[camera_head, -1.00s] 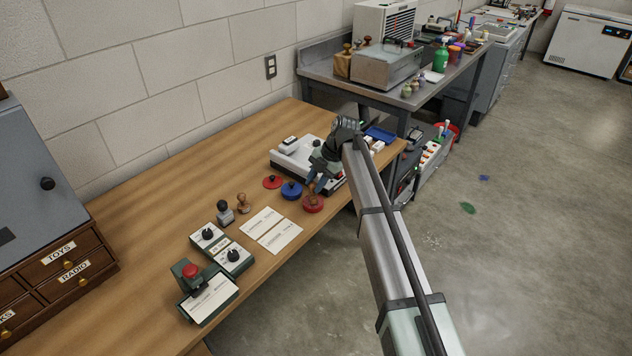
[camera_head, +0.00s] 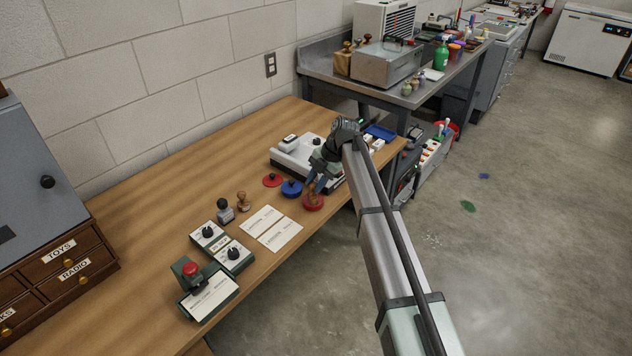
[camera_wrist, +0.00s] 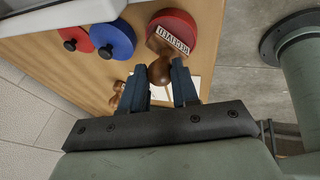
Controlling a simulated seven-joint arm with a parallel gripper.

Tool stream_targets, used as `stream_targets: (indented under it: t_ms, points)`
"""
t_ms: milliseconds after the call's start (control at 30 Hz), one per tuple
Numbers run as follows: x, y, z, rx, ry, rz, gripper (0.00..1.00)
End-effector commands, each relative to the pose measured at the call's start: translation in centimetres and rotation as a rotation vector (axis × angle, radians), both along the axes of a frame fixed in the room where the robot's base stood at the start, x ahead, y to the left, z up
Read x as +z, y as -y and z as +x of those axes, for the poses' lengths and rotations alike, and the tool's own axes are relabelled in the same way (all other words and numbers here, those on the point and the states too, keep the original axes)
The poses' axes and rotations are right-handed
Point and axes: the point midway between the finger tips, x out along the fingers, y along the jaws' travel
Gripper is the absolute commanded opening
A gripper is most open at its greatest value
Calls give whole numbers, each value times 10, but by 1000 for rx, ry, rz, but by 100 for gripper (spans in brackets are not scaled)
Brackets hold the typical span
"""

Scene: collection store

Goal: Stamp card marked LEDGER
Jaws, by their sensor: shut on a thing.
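My gripper (camera_wrist: 172,88) is shut on the brown wooden handle of a stamp (camera_wrist: 158,72). The stamp carries a label that reads RECEIVED, upside down in the wrist view. It is at the near red ink pad (camera_wrist: 187,22), which also shows in the head view (camera_head: 314,205). I cannot tell whether stamp and pad touch. Two white cards, one farther (camera_head: 262,220) and one nearer (camera_head: 281,236), lie flat on the wooden table to the left of the gripper. Their print is too small to read, so I cannot tell which says LEDGER.
A blue pad (camera_head: 291,188) and another red pad (camera_head: 272,180) stand beside the near red one. A grey stamp (camera_head: 226,213) and a wooden stamp (camera_head: 242,201) stand left of the cards. Dial boxes (camera_head: 233,257) and a red-knobbed device (camera_head: 207,298) are at front left.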

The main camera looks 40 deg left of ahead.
Motion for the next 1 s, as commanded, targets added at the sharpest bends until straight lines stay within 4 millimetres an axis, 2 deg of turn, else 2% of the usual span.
stream_targets:
  t_ms: [567, 1000]
  points:
    - [2, 0, 0, 0, 0, -1, 10]
    - [28, 0, 0, 0, 0, 0, 10]
